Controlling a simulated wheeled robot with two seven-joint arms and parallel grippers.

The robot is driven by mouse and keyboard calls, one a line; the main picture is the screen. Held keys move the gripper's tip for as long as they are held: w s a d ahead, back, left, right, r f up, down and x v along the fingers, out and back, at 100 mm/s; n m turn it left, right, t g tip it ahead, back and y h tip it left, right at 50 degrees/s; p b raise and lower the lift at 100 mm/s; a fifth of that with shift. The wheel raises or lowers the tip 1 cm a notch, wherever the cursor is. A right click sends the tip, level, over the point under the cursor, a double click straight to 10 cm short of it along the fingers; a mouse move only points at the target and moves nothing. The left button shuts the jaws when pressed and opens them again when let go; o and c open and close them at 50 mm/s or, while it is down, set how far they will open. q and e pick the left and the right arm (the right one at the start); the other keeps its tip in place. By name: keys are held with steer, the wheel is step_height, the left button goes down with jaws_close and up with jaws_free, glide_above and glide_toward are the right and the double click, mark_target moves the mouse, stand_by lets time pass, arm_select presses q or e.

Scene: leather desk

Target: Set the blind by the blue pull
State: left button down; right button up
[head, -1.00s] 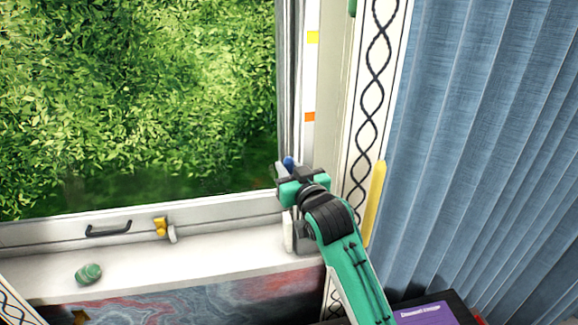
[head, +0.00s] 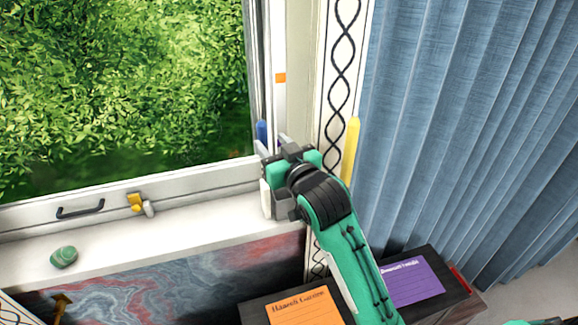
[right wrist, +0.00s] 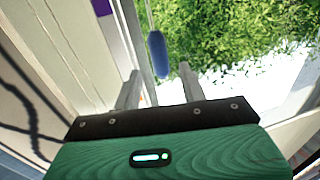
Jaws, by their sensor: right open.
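The blue pull (head: 262,132) hangs by the right side of the window, just beyond my right gripper (head: 273,149) in the head view. In the right wrist view the pull (right wrist: 157,53) hangs on a thin cord, and its lower end shows between the two open fingers, apart from both as far as I can see. My right gripper is open and holds nothing. The blind itself is not in view. My left gripper is not in view.
An orange mark (head: 280,77) is on the window's side strip; a purple mark (right wrist: 102,7) shows in the wrist view. A green stone (head: 64,257) lies on the sill. A yellow bar (head: 350,150) and blue curtain (head: 450,130) stand right. Orange (head: 305,308) and purple (head: 410,281) labels lie below.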

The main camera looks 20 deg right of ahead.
steer(key=s+d+b, duration=0.1)
steer(key=s, duration=0.6)
steer(key=shift+s+d, duration=0.2)
steer(key=shift+f, duration=0.1)
